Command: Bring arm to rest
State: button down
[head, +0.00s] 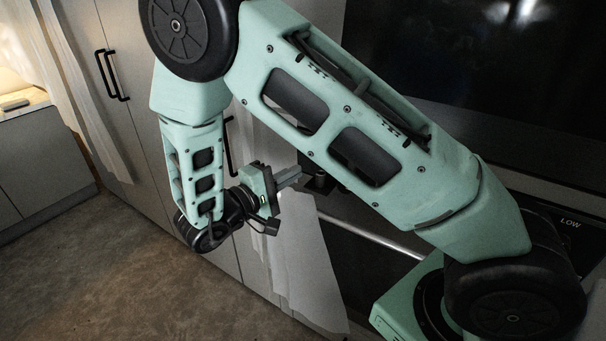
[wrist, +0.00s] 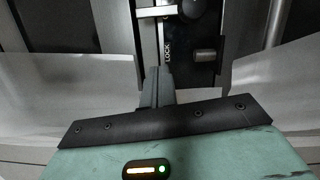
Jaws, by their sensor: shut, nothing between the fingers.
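My arm is folded in front of the cabinets in the head view. My gripper (head: 290,177) is shut and empty, with its fingers together and pointing right. In the wrist view the closed fingers (wrist: 158,72) point up toward a dark panel (wrist: 205,78) marked "LOCK". Whether the fingertips touch anything in front of them cannot be told. My upper arm hides part of the area to the right of the gripper.
A pale cloth-like sheet (head: 305,250) hangs beside the gripper, near a dark appliance with a metal bar (head: 372,237). Tall grey cabinets (head: 130,125) with black handles stand behind. A low cabinet (head: 40,150) stands far left. The brown floor (head: 120,275) at lower left is clear.

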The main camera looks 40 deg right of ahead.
jog(key=shift+a, duration=0.35)
